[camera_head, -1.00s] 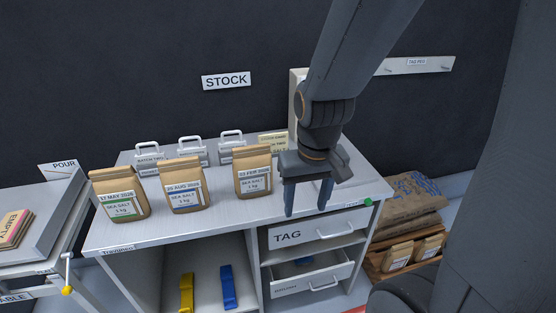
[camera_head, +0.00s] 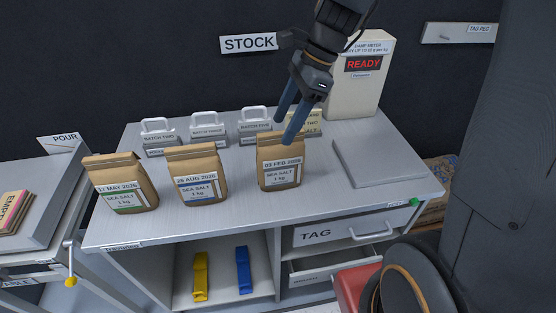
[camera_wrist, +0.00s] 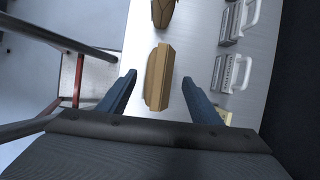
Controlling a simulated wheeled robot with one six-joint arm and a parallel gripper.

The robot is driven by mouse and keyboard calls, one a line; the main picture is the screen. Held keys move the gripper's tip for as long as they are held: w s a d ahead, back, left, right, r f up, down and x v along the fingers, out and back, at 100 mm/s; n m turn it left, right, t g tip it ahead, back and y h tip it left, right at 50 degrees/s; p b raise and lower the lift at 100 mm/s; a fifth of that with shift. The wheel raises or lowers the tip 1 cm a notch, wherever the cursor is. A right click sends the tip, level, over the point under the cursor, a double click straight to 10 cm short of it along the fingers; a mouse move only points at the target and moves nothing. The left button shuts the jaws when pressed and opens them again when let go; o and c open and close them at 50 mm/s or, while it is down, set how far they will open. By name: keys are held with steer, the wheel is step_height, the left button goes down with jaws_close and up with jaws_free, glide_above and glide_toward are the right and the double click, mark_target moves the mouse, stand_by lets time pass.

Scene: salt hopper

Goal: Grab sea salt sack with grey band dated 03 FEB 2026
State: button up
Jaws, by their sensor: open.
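The sea salt sack with the grey band (camera_head: 280,164), dated 03 FEB 2026, stands upright on the bench, rightmost of three brown paper sacks. My gripper (camera_head: 290,122) is open, pointing down at this sack's top from above and behind. In the wrist view, the sack's folded top (camera_wrist: 159,78) lies between and a little beyond the two blue fingers (camera_wrist: 158,88), with gaps on both sides. The sack with the blue band (camera_head: 196,176) reads 25 AUG 2026. The sack with the green band (camera_head: 121,184) reads 17 MAY 2026.
Labelled metal weights with handles (camera_head: 208,131) stand in a row behind the sacks. A cream card (camera_head: 310,124) stands close behind the grey-band sack. A flat grey plate (camera_head: 378,161) and a damp meter reading READY (camera_head: 359,80) are to the right. The bench's front strip is clear.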

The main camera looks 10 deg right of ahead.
mark_target(276, 142)
steer(key=shift+p+x, duration=0.65)
steer(key=shift+x, duration=3.05)
steer(key=shift+s, duration=0.1)
jaws_close()
